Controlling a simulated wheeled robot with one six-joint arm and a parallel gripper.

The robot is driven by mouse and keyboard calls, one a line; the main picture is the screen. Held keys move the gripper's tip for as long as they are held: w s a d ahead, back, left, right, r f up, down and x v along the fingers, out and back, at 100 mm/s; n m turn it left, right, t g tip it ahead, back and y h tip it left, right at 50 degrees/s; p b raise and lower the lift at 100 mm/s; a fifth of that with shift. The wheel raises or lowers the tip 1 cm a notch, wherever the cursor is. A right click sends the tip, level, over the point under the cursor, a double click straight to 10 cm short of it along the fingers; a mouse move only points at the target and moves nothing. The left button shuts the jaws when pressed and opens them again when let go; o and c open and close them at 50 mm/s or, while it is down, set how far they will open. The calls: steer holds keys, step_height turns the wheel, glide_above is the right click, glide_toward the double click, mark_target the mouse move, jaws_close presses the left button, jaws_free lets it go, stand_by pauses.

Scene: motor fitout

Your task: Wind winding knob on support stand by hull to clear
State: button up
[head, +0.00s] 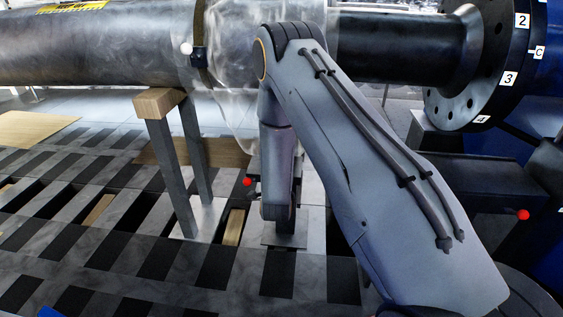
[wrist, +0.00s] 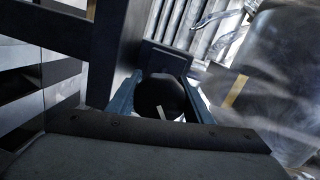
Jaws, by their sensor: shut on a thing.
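In the wrist view, a black rounded winding knob (wrist: 165,94) with a white mark on its face sits between the two blue-grey fingers of my gripper (wrist: 160,86). The fingers are shut on its sides. A dark upright plate (wrist: 163,57), apparently part of the support stand, is just beyond the knob. In the head view my arm hangs down at centre and hides the gripper's fingers and the knob. A dark part with a red ball (head: 247,182) shows just left of the arm's lower end.
A long dark shaft (head: 100,45) with a cloudy clear wrap (head: 230,80) runs across the top. A wood-topped trestle (head: 162,101) stands left of my arm. A numbered flange (head: 488,60) and another red ball (head: 524,215) are at right. The floor has slots and dark strips.

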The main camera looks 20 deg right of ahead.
steer(key=shift+s+f+m, duration=0.1)
steer(key=shift+f+m, duration=0.1)
steer(key=shift+m, duration=0.2)
stand_by(0.3)
steer(key=o, duration=1)
steer(key=shift+r, duration=0.1)
steer(key=v, duration=0.7)
steer(key=shift+s+p, duration=0.35)
steer(key=shift+p, duration=0.1)
steer(key=shift+a, duration=0.15)
